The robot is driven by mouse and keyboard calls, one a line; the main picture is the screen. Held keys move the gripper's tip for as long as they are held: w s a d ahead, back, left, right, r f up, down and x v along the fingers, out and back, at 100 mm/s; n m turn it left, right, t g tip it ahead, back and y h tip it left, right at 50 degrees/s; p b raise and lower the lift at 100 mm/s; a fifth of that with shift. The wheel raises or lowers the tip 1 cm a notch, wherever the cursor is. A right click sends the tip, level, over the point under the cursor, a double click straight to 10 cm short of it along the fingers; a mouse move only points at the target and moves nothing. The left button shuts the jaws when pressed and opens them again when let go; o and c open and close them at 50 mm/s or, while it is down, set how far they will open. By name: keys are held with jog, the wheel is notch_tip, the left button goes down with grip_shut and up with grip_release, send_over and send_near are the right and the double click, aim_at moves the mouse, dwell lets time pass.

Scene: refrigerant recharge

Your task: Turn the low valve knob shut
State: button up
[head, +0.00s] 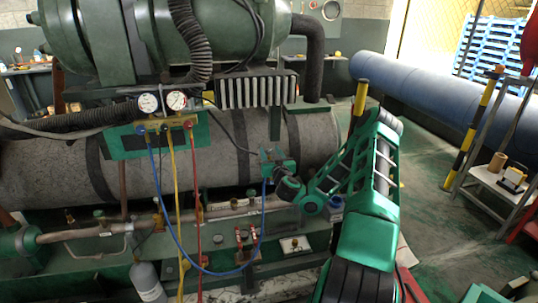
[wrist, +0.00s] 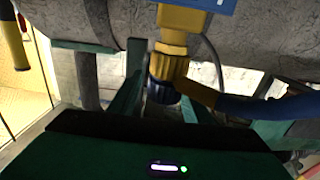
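In the wrist view a brass fitting (wrist: 172,45) hangs in the upper middle, with a dark blue knob (wrist: 163,92) at its lower end and a blue hose (wrist: 268,107) leaving to the right. I cannot tell whether this knob is the low valve knob. In the head view the gauge manifold (head: 160,143) has a blue knob (head: 140,129) at its left, under the left gauge. My gripper (head: 279,168) is well to the right of the manifold, close to the blue hose's right end. Its fingers are dark and partly hidden, so their opening is unclear.
Yellow (head: 176,195) and red (head: 197,210) hoses hang below the manifold. A grey tank (head: 50,165) lies behind it, with pipework below. A grey cylinder (head: 147,284) stands at the lower left. Open floor (head: 425,190) lies to the right, before a shelf cart (head: 492,184).

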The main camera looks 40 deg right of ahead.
aim_at(270, 153)
jog(key=shift+f, duration=0.1)
jog(key=shift+s+a+f, duration=0.25)
jog(key=shift+s+a, duration=0.1)
jog(key=shift+s, duration=0.2)
jog(key=shift+s+a, duration=0.1)
jog(key=shift+s, duration=0.2)
jog(key=shift+s+r, duration=0.25)
jog(key=shift+s, duration=0.25)
jog(key=shift+s+a+f, duration=0.2)
jog(key=shift+s+a, duration=0.25)
jog(key=shift+s+a+r, duration=0.2)
jog(key=shift+s, duration=0.6)
jog(key=shift+s+a+f, duration=0.1)
jog(key=shift+s+a, duration=0.25)
jog(key=shift+s, duration=0.2)
jog(key=shift+v, duration=1.9)
